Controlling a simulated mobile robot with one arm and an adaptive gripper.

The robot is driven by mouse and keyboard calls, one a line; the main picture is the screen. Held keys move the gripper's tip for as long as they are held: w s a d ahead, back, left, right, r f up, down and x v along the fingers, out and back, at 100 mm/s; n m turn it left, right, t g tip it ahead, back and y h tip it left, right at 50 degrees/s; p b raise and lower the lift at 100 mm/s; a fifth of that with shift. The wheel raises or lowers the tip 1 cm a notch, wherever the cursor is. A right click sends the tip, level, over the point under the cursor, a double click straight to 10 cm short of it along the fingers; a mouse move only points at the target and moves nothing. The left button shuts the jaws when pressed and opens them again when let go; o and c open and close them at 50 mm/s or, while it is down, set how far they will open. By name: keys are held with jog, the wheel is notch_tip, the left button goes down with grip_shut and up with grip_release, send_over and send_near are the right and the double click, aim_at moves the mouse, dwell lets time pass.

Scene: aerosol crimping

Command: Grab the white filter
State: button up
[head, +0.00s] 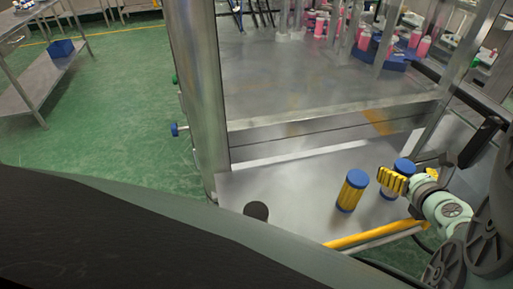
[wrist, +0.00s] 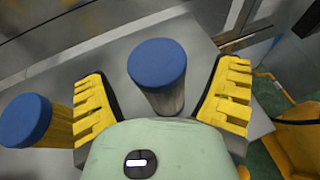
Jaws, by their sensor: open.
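The white filter, a pale grey-white cylinder with a blue cap (wrist: 158,66), stands between the two yellow ribbed fingers of my open gripper (wrist: 162,92) in the wrist view. Gaps show on both sides of it. In the head view the white filter (head: 404,164) is partly hidden behind my gripper (head: 393,181). A yellow filter with blue ends (head: 352,190) stands upright to its left. In the wrist view the yellow filter (wrist: 28,120) is outside my left finger, close to it.
Both filters stand on a metal shelf (head: 290,195) with a yellow bar (head: 375,234) along its front edge. A thick metal post (head: 200,90) rises at the left. A dark disc (head: 257,210) lies at the shelf's front left. The shelf left of the yellow filter is mostly clear.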

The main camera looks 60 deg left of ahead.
jog(key=shift+x, duration=1)
jog(key=shift+r, duration=0.1)
jog(key=c, duration=1.3)
